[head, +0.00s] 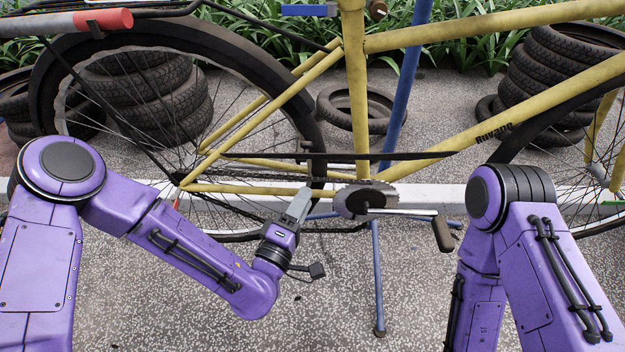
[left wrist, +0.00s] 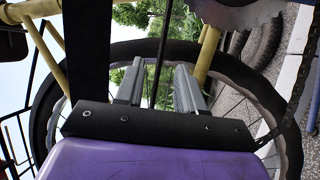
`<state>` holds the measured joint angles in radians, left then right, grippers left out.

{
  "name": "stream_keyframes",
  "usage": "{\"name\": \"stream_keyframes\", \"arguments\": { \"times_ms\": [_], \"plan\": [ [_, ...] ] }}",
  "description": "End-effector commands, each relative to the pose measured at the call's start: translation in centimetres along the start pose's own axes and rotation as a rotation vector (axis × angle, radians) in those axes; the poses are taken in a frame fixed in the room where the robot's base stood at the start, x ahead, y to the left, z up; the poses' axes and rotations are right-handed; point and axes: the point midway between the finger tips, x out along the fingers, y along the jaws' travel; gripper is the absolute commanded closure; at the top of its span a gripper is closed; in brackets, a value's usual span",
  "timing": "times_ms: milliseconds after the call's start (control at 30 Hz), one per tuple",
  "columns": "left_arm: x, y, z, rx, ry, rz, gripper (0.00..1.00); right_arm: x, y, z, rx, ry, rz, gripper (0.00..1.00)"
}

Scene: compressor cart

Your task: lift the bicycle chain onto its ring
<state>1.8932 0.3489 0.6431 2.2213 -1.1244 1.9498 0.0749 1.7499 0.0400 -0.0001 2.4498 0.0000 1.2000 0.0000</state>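The chainring (head: 352,200) is a dark toothed disc with a crank at the bottom of the yellow bicycle frame (head: 357,100). Its edge also shows at the top right of the left wrist view (left wrist: 240,14). The chain (head: 338,230) hangs as a dark line below and left of the ring; it also runs down the right side of the left wrist view (left wrist: 297,85). My left gripper (head: 301,196) is just left of the ring. Its two fingers stand apart in the left wrist view (left wrist: 158,88), with no chain visible between them. My right gripper is out of view.
The rear wheel (head: 318,150) stands behind my left gripper. A black bar (head: 400,156) crosses above the ring. A blue stand leg (head: 377,280) reaches the floor. Tyre stacks (head: 150,95) stand behind.

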Motion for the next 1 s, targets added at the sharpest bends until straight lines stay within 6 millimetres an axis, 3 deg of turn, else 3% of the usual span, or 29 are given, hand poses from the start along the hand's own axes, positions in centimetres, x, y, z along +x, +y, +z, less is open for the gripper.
{"name": "stream_keyframes", "arguments": {
  "times_ms": [100, 233, 567, 600, 700, 1000],
  "plan": [
    [2.6, 0.0, 0.0, 0.002, 0.000, 0.001, 0.62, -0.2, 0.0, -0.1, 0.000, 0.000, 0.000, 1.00],
    [4.5, -0.1, 0.1, 0.001, -0.001, -0.002, 0.62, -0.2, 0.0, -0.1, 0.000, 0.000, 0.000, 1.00],
    [5.4, -0.1, 0.1, 0.001, -0.002, -0.004, 0.62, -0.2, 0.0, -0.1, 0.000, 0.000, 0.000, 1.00],
    [5.4, -0.1, 0.1, 0.001, -0.002, -0.004, 0.65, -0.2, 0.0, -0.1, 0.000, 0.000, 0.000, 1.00],
    [5.4, -0.2, 0.1, 0.001, -0.002, -0.005, 0.98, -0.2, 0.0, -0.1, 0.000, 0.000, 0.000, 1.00],
    [5.4, -0.2, 0.1, 0.001, -0.002, -0.005, 1.00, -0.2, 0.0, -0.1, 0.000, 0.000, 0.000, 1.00]
  ]
}}
